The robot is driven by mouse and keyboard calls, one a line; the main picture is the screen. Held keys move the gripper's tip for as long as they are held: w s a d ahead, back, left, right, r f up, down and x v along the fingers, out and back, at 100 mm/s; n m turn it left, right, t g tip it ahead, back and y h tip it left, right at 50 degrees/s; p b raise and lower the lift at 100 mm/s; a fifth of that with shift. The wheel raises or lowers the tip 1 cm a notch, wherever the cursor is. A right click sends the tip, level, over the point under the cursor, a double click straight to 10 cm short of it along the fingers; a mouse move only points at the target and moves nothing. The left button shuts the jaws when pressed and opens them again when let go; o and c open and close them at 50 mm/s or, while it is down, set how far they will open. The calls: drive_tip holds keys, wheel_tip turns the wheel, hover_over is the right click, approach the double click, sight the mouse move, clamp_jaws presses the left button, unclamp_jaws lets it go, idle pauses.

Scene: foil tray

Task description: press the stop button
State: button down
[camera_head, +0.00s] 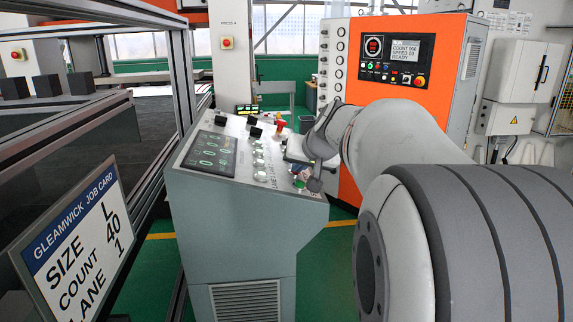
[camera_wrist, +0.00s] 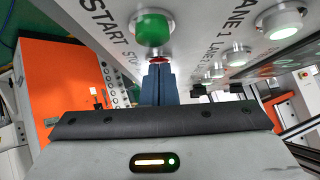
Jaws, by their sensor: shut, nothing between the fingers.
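The grey control console (camera_head: 240,215) has a sloped panel with rows of buttons. In the wrist view a green button (camera_wrist: 153,28) is close, between the START label and a partly covered label beginning "STO". A thin part of a red button (camera_wrist: 159,60) shows just beyond it, right at my fingertips. My gripper (camera_wrist: 158,66) is shut and empty, with its blue-grey fingers pointing at the red button. Its fingers cover most of that button, and I cannot tell whether they touch it. In the head view my gripper (camera_head: 300,179) is over the panel's lower right corner.
White lit lane buttons (camera_wrist: 283,20) line the panel beside the fingers. A red-orange knob (camera_head: 280,125) stands at the panel's top. An orange cabinet (camera_head: 385,48) behind carries a READY display (camera_head: 406,50) and a red mushroom button (camera_head: 419,81). A job card (camera_head: 75,240) hangs at left.

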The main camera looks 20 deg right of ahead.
drive_tip(key=shift+s+a+f, duration=0.1)
drive_tip(key=shift+f, duration=0.6)
drive_tip(key=r+p, duration=0.1)
drive_tip(key=r, duration=0.1)
drive_tip(key=d+r+p, duration=0.1)
drive_tip(key=r, duration=0.2)
drive_tip(key=shift+d+r, duration=0.1)
drive_tip(key=shift+r, duration=0.25)
drive_tip(key=b+v, duration=0.2)
drive_tip(key=v, duration=0.7)
drive_tip(key=shift+s, duration=0.4)
